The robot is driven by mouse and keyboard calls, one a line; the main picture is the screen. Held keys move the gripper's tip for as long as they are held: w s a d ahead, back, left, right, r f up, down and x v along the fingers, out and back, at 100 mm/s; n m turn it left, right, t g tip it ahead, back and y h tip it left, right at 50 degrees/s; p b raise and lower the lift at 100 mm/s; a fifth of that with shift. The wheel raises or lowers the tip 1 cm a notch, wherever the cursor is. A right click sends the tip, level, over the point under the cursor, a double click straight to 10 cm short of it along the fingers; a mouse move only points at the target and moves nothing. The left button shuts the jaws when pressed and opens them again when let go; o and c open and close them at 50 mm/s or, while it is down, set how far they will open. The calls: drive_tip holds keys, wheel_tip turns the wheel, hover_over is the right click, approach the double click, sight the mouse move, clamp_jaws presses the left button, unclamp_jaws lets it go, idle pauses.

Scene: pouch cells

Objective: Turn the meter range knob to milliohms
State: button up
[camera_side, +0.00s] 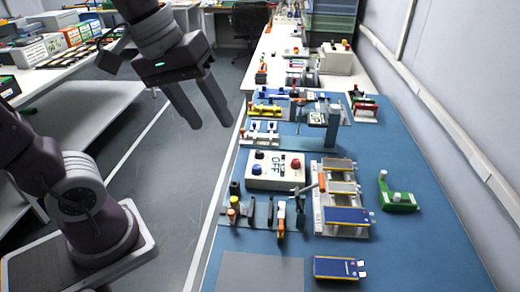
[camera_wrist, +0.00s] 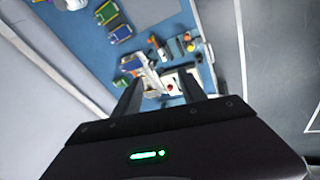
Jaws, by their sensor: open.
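The meter (camera_side: 262,182) is a cream box on the blue work mat, with an OFF label (camera_side: 278,166) on its top and blue and red round parts near its corners. The range knob's pointer is too small to read clearly. In the wrist view, part of the meter (camera_wrist: 181,79) shows beyond and between my fingers. My gripper (camera_side: 212,124) is open and empty, held in the air to the left of the mat, above and apart from the meter. Its two fingers also show in the wrist view (camera_wrist: 160,84).
A rack with pouch cells (camera_side: 346,216) stands right of the meter, with small tools in front of it. A loose blue cell (camera_side: 335,267) lies near the front. A green device (camera_side: 397,200) sits at right. A grey pad (camera_side: 258,272) is bare.

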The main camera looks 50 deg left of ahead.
drive_tip(key=w+a+f+n+g, duration=0.25)
drive_tip(key=w+a+n, duration=0.25)
drive_tip(key=w+n, duration=0.55)
drive_tip(key=n+g+y, duration=0.1)
drive_tip(key=n+g, duration=0.1)
drive_tip(key=n, duration=1)
hover_over(260, 151)
drive_tip(key=shift+m+t, duration=0.25)
drive_tip(key=f, duration=1.9)
drive_tip(key=shift+s+d+f, duration=0.15)
drive_tip(key=shift+d+f, duration=0.1)
drive_tip(key=shift+y, duration=0.3)
drive_tip(key=f, duration=0.7)
drive_tip(key=shift+a, duration=0.2)
drive_tip(key=shift+f, duration=0.45)
clamp_jaws()
